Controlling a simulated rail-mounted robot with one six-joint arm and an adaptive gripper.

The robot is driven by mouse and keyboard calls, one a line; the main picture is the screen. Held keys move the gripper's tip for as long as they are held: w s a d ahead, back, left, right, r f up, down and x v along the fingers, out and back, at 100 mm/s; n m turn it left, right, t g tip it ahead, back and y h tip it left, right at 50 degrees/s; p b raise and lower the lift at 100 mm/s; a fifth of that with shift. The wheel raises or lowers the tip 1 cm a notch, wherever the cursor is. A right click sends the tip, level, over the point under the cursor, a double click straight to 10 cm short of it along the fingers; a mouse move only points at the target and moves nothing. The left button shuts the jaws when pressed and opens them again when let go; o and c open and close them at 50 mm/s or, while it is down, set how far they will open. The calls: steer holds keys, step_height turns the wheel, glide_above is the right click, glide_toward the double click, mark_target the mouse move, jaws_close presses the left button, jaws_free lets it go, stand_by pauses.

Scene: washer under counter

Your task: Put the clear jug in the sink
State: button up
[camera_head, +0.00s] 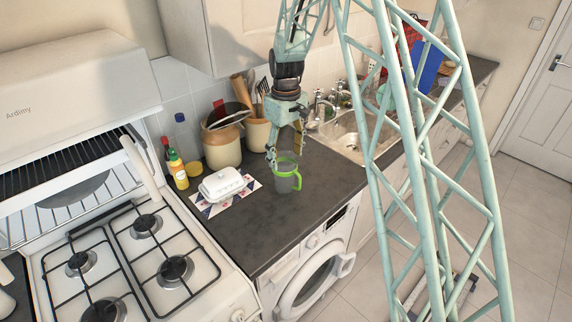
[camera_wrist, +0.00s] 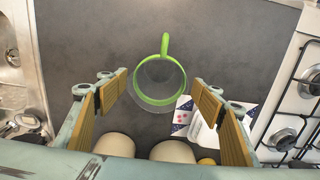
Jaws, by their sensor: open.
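The clear jug (camera_head: 286,176) with a green rim and green handle stands upright on the dark counter. In the wrist view the jug (camera_wrist: 158,82) is seen from above, its handle pointing away from my gripper. My gripper (camera_head: 286,147) is open and points down over the jug. In the wrist view its fingers (camera_wrist: 160,90) lie on either side of the jug's near part, with gaps between them and the rim. The metal sink (camera_head: 352,138) is set in the counter to the right, partly hidden by my own lattice frame. It also shows at the left edge of the wrist view (camera_wrist: 14,75).
A white butter dish (camera_head: 222,184) on a patterned mat stands left of the jug. Utensil pots (camera_head: 222,147) and bottles (camera_head: 178,168) line the wall. Taps (camera_head: 318,106) rise behind the sink. A gas stove (camera_head: 140,262) stands at left. The counter in front of the jug is clear.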

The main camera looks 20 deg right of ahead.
steer(key=shift+r, duration=1.2)
